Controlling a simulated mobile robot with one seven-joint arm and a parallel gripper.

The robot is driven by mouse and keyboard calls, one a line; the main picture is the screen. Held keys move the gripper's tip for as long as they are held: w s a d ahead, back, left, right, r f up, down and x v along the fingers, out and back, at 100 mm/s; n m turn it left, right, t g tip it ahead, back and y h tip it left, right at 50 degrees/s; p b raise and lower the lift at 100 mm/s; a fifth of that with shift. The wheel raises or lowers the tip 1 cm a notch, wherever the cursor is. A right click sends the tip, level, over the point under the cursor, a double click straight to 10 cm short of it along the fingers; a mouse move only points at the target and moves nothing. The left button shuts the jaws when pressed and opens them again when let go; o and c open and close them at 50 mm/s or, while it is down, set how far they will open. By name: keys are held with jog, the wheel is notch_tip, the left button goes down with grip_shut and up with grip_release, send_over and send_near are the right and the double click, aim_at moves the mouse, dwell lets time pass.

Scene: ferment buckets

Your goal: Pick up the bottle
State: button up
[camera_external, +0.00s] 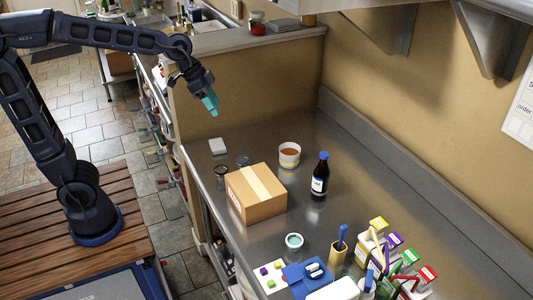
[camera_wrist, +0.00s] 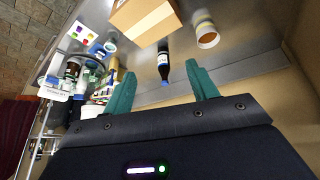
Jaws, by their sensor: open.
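A dark bottle (camera_external: 320,178) with a blue cap and a pale label stands upright on the steel counter, right of the cardboard box. In the wrist view the bottle (camera_wrist: 163,62) shows in the upper middle, its blue cap toward me, between the lines of my two fingers but farther off. My gripper (camera_external: 210,103) is above the counter's far left part, well up and to the left of the bottle. In the wrist view my gripper (camera_wrist: 162,88) has its teal fingers spread wide with nothing between them.
A cardboard box (camera_external: 256,193) stands left of the bottle, and a white tub with orange-brown contents (camera_external: 289,155) stands behind it. A wall and shelf brackets bound the right side.

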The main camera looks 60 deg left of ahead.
jog(key=w+d+f+m+h, duration=0.1)
jog(key=w+d+f, duration=0.15)
jog(key=w, duration=0.45)
jog(key=w+d+f+m, duration=0.1)
jog(key=w+d, duration=0.3)
jog(key=w, duration=0.3)
jog(key=m, duration=0.2)
send_near(323, 160)
jog(key=w+a, duration=0.2)
jog(key=shift+h, duration=0.4)
jog(key=x, duration=0.6)
jog(key=shift+s+a+f, duration=0.2)
jog(key=shift+s+a, duration=0.05)
jog(key=shift+s, duration=0.05)
jog(key=shift+s+x, duration=0.15)
jog(key=shift+x, duration=1.1)
jog(key=shift+s+x, duration=0.15)
jog(key=shift+x, duration=1.1)
jog(key=shift+d+f, duration=0.1)
jog(key=shift+d, duration=0.1)
grip_shut()
